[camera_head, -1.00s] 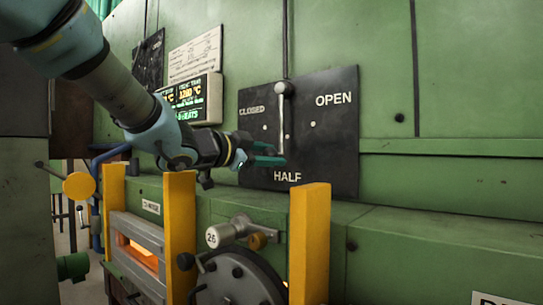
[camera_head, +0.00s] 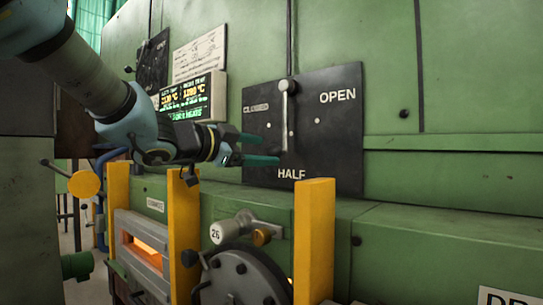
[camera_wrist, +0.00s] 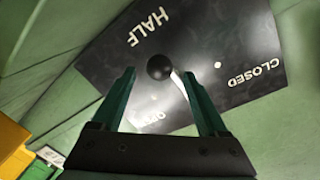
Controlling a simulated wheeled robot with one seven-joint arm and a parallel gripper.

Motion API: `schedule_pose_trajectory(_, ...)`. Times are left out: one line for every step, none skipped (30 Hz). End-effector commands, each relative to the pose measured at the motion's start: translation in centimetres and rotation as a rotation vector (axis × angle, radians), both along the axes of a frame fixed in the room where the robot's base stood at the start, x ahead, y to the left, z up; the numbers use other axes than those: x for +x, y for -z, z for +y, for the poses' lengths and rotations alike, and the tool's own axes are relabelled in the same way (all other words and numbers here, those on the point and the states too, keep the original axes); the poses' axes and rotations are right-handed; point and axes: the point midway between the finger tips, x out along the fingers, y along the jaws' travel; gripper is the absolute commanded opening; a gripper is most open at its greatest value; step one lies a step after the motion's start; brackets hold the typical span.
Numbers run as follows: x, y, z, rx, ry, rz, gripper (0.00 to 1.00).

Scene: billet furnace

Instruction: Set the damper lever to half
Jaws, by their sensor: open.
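The damper lever (camera_head: 285,118) is a pale metal bar on a black plate (camera_head: 345,160) marked CLOSED, HALF and OPEN. In the head view it hangs from a pivot at the plate's top and points straight down toward HALF. In the wrist view the lever's dark round knob (camera_wrist: 160,67) shows beyond and between my fingertips. My gripper (camera_head: 279,149) is open, its two green fingers just left of the lever's lower end in the head view. The wrist view also shows my open gripper (camera_wrist: 156,75).
Two yellow posts (camera_head: 314,240) (camera_head: 184,235) stand in front of the furnace below the plate. A round hatch (camera_head: 240,278) and a knob marked 26 (camera_head: 222,232) lie between them. A lit display (camera_head: 190,98) is left of the plate. A glowing furnace opening (camera_head: 145,255) is lower left.

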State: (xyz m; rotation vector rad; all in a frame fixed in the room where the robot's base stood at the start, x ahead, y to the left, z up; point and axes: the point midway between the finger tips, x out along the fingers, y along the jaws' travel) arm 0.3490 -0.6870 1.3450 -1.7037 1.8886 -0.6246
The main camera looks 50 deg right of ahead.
Motion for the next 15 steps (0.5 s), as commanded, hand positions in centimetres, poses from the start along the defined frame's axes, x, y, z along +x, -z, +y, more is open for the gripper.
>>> schedule_pose_trajectory(0.1,0.1,1.2,-0.002,-0.002,-0.001,0.76)
schedule_pose_trajectory(0.2,0.0,1.8,-0.003,-0.003,-0.002,0.76)
schedule_pose_trajectory(0.2,0.0,2.6,-0.001,-0.003,-0.001,0.76)
schedule_pose_trajectory(0.3,-0.1,3.1,-0.002,-0.002,-0.001,0.76)
schedule_pose_trajectory(0.3,-0.1,3.6,-0.001,-0.001,-0.001,0.76)
schedule_pose_trajectory(0.3,-0.2,4.2,-0.001,-0.001,-0.001,0.76)
schedule_pose_trajectory(0.4,-0.2,4.7,-0.001,-0.002,0.0,0.76)
schedule_pose_trajectory(0.4,-0.2,5.0,-0.001,-0.002,0.0,0.76)
schedule_pose_trajectory(0.5,-0.3,5.5,-0.001,-0.002,-0.001,0.76)
schedule_pose_trajectory(0.5,-0.3,5.7,-0.001,-0.001,-0.001,0.76)
schedule_pose_trajectory(0.5,-0.4,6.0,-0.001,-0.001,-0.001,0.76)
schedule_pose_trajectory(0.5,-0.4,6.2,0.0,0.0,0.001,0.76)
schedule_pose_trajectory(0.5,-0.4,6.3,0.0,0.0,0.001,0.76)
schedule_pose_trajectory(0.5,-0.4,6.4,0.0,0.0,0.001,0.76)
schedule_pose_trajectory(0.5,-0.4,6.5,0.001,0.0,0.001,0.76)
